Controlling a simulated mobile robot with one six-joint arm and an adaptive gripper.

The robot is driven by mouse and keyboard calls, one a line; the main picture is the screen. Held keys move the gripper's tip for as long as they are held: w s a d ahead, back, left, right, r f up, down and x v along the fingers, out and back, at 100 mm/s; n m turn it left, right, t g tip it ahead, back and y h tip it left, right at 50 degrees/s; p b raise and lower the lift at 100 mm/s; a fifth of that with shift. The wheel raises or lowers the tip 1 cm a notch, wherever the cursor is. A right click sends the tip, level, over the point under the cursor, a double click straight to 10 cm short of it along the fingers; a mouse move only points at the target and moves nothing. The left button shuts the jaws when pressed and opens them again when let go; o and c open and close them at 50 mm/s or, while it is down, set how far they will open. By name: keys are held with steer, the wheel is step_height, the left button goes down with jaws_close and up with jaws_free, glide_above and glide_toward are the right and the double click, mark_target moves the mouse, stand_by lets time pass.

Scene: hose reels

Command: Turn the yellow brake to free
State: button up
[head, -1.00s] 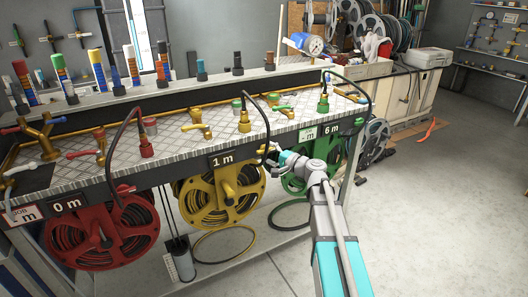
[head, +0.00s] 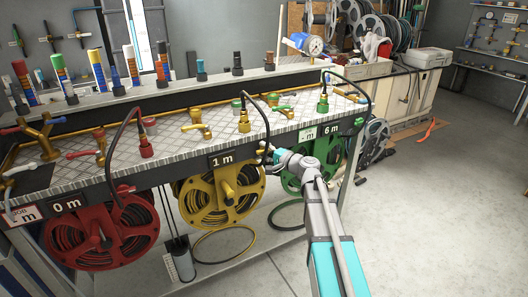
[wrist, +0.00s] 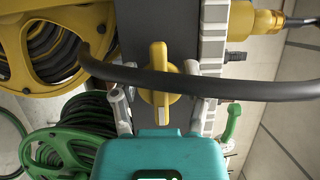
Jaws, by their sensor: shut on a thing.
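The yellow brake (wrist: 159,56) is a knob with a raised grip and a white mark at its lower end, on the dark front panel in the wrist view. Its grip runs up and down in that picture. My gripper (wrist: 160,92) has one finger on each side of it and is shut on it. A black hose (wrist: 235,88) crosses in front of the knob and hides its middle. In the head view my gripper (head: 269,153) is at the bench's front edge, right of the "1 m" display (head: 221,160); the brake cannot be made out there.
The yellow reel (head: 187,205) hangs below the bench, between the red reel (head: 61,240) and the green reel (head: 331,148). A green lever (wrist: 232,122) is close to the right finger in the wrist view.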

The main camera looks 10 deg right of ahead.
steer(key=shift+c, duration=0.7)
steer(key=shift+n+p, duration=0.3)
steer(key=n+h+p, duration=0.1)
steer(key=n+p, duration=0.1)
steer(key=shift+n+g, duration=0.4)
steer(key=n+h+p, duration=0.2)
steer(key=n, duration=0.1)
steer(key=shift+f+n+g, duration=0.1)
steer(key=shift+n+g, duration=0.2)
steer(key=n+h+p, duration=0.1)
steer(key=n+h, duration=0.1)
steer(key=n, duration=0.1)
steer(key=shift+d+f, duration=0.15)
steer(key=n+h+p, duration=0.1)
steer(key=n+h, duration=0.1)
steer(key=n, duration=0.1)
steer(key=shift+w+d+h, duration=0.1)
steer(key=shift+h, duration=0.2)
steer(key=shift+n+t, duration=0.3)
steer(key=shift+t, duration=0.1)
